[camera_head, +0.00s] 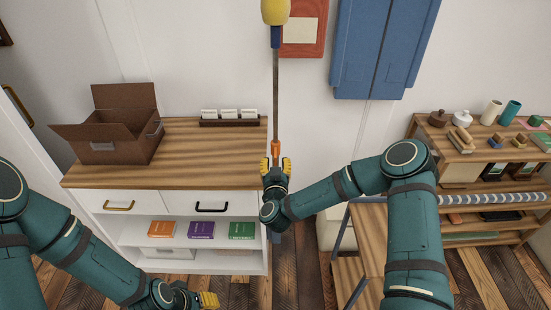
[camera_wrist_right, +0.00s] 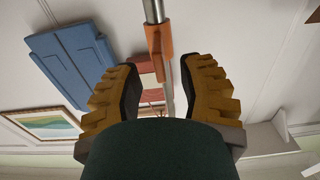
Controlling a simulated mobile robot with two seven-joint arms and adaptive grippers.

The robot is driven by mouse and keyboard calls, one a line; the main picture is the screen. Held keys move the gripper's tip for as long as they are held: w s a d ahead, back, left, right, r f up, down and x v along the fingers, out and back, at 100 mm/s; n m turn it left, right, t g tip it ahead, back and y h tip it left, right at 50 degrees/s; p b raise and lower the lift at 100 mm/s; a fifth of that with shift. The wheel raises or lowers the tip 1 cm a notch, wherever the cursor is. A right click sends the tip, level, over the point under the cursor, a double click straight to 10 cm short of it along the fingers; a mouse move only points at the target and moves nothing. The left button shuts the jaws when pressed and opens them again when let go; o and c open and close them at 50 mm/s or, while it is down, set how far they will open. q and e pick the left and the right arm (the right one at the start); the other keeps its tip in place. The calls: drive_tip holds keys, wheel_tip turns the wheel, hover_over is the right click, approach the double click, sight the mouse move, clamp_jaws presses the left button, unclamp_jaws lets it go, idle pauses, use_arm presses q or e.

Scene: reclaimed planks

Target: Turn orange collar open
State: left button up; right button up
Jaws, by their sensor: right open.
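The orange collar (camera_head: 275,148) sits on a thin upright pole (camera_head: 276,95) with a blue and yellow head (camera_head: 275,14) at the top. My right gripper (camera_head: 275,163) is just below the collar, fingers pointing up along the pole. In the right wrist view the collar (camera_wrist_right: 160,40) wraps the metal pole, with an orange tab reaching down between the open fingers (camera_wrist_right: 158,68). The fingers show gaps on both sides and look clear of the tab. My left gripper (camera_head: 206,299) is low, near the bottom edge; its finger opening is unclear.
A wooden-topped cabinet (camera_head: 200,165) stands left of the pole, with an open brown box (camera_head: 112,135) on it. A shelf unit (camera_head: 470,155) with jars stands at the right. A blue panel (camera_head: 380,50) and a red panel (camera_head: 318,35) are at the wall behind.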

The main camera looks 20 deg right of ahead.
sight(276, 153)
drive_tip(key=shift+x, duration=1.65)
clamp_jaws()
